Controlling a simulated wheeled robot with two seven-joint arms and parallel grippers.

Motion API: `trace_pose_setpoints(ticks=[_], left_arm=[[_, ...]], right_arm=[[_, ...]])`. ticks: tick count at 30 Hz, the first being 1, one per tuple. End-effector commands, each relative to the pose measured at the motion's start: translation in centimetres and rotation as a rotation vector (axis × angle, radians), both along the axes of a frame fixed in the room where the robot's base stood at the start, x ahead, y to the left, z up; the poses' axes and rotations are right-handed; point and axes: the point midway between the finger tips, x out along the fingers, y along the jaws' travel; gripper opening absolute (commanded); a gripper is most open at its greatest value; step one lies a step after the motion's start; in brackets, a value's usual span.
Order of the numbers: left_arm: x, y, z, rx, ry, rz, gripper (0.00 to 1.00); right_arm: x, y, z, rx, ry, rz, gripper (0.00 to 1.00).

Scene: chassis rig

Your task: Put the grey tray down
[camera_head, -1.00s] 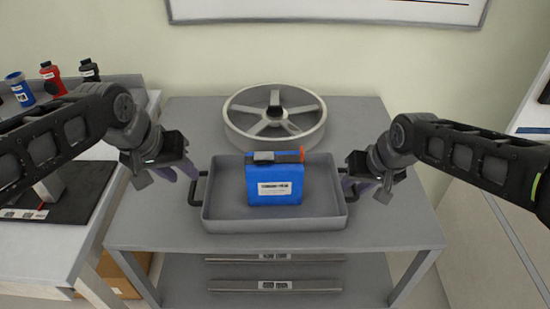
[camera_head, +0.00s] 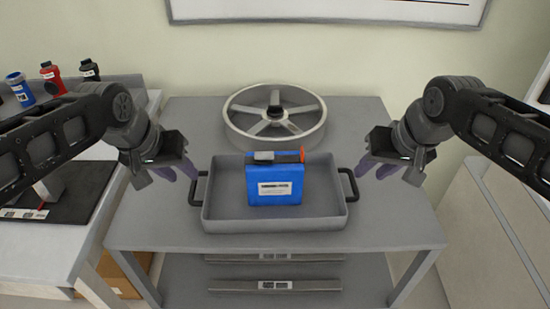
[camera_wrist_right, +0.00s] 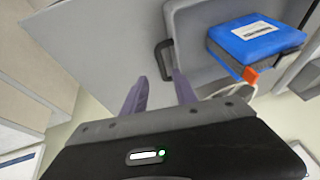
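The grey tray (camera_head: 275,225) rests on the grey table (camera_head: 375,235), with a black handle at each end. A blue box (camera_head: 275,184) with a white label and an orange cap stands in it. My left gripper (camera_head: 190,174) is beside the tray's left handle (camera_head: 197,188); its fingers show, but the gap between them is unclear. My right gripper (camera_head: 372,170) is up and to the right of the right handle (camera_head: 349,185), apart from it. In the right wrist view its fingers (camera_wrist_right: 160,92) are open and empty, with the handle (camera_wrist_right: 164,58) beyond them.
A grey spoked wheel (camera_head: 275,117) lies on the table behind the tray. A bench at the left holds several bottles (camera_head: 52,78) and a black mat (camera_head: 62,198). A lower shelf carries two metal bars (camera_head: 275,286). The table's front right is clear.

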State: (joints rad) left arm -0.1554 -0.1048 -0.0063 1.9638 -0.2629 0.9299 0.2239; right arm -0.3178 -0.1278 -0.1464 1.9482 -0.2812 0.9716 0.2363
Motion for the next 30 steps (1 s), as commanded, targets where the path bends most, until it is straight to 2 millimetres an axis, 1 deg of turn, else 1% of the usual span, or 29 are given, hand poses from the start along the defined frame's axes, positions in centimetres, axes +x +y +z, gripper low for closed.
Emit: trace_pose_setpoints(ticks=[1,3,6,22,26,30], left_arm=[[0.0,0.0,0.0,0.000,0.000,0.000,0.34],[0.0,0.0,0.0,0.000,0.000,0.000,0.34],[0.0,0.0,0.0,0.000,0.000,0.000,0.34],[0.0,0.0,0.1,0.000,0.000,0.000,0.34],[0.0,0.0,1.3,0.000,0.000,0.000,0.34],[0.0,0.0,3.6,0.000,0.000,0.000,0.34]], right_arm=[[-0.3,-0.2,0.8,0.001,-0.002,-0.001,0.34],[-0.6,-0.3,1.6,0.001,-0.001,0.000,0.34],[-0.9,-0.4,2.2,0.000,0.000,0.000,0.34],[-1.0,-0.5,2.5,0.000,0.001,0.000,0.34],[-1.0,-0.4,3.6,0.000,0.001,0.000,0.34],[-1.0,-0.4,5.9,0.000,0.001,0.000,0.34]])
